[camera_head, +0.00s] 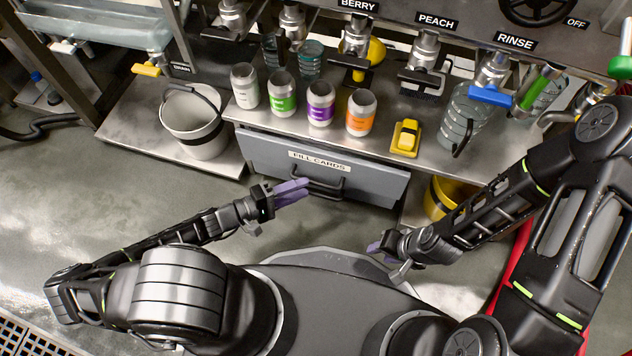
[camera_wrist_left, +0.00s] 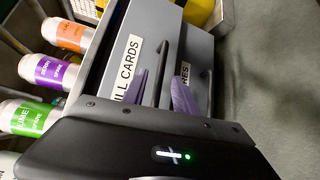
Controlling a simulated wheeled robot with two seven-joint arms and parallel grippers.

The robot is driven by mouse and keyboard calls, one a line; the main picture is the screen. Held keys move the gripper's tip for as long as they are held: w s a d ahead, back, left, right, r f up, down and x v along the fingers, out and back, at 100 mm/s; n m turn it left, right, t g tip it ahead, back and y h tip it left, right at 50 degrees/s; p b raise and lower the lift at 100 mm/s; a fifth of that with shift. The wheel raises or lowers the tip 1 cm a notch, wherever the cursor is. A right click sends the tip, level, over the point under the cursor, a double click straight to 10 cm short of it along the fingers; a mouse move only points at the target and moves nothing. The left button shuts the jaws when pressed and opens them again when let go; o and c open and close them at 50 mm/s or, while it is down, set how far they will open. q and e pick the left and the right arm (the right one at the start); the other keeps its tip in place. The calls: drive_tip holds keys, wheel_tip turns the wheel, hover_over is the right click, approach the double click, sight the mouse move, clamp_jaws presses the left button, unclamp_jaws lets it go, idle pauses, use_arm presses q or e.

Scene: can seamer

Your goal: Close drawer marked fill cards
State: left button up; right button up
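The grey drawer marked FILL CARDS (camera_head: 265,155) is under the counter in the head view, with a dark bar handle (camera_head: 326,188) on its front. Its front also shows in the left wrist view (camera_wrist_left: 152,22), with part of its label covered. How far it stands out from the counter is hard to tell.
Several labelled cans (camera_head: 283,95) stand on the counter above the drawer, beside a yellow object (camera_head: 406,137). A white bucket (camera_head: 192,125) stands left and a yellow bucket (camera_head: 438,200) right. A second label ending in RES (camera_wrist_left: 185,75) shows below the drawer.

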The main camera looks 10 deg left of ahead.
sight(316, 181)
use_arm(q)
drive_tip(key=b+x, duration=0.1)
drive_tip(key=x, duration=0.4)
drive_tip(key=shift+w+d+f, duration=0.1)
drive_tip(key=shift+d, duration=0.1)
clamp_jaws()
idle(1.2)
